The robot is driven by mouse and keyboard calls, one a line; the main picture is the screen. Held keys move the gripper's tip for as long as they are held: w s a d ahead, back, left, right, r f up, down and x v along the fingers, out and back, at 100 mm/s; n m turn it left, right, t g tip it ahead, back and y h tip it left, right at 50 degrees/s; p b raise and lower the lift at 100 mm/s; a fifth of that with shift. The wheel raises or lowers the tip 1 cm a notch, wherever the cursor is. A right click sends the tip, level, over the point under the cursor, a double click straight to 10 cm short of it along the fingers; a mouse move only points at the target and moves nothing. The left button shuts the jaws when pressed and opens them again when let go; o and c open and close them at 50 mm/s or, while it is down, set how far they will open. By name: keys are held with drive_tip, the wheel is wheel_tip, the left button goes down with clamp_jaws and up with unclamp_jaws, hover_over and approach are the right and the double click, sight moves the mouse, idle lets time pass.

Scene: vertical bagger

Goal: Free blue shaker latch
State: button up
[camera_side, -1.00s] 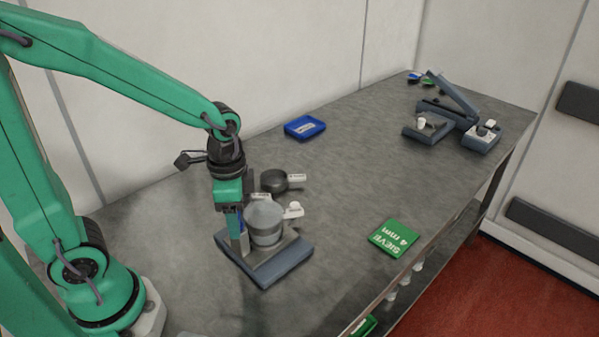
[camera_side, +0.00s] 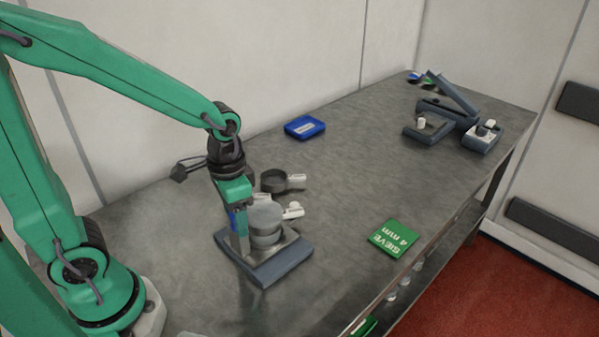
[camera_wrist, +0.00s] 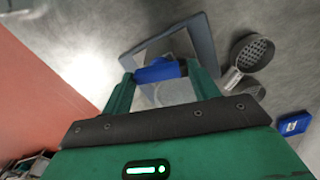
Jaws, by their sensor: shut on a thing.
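The shaker (camera_side: 272,272) stands on the bench with a dark blue-grey base and a round grey sieve stack (camera_side: 267,227) on top. Its blue latch (camera_side: 232,221) is at the left side of the stack, partly hidden by my gripper (camera_side: 237,222). In the wrist view the latch (camera_wrist: 157,70) is a blue block between the two green fingertips of my gripper (camera_wrist: 160,76), which are shut on it. The shaker's grey base (camera_wrist: 203,40) shows beyond the fingers there. I cannot tell whether the latch is still engaged.
Dark sieve pans with pale labels (camera_side: 274,181) lie close behind the shaker. Grey devices (camera_side: 450,115) stand at the far right. The middle of the bench is clear.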

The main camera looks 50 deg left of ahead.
drive_tip(key=shift+n, duration=1.3)
drive_tip(key=o, duration=1.1)
drive_tip(key=shift+r, duration=0.1)
drive_tip(key=shift+r, duration=2.45)
drive_tip(key=shift+r, duration=0.1)
drive_tip(key=shift+r, duration=3.8)
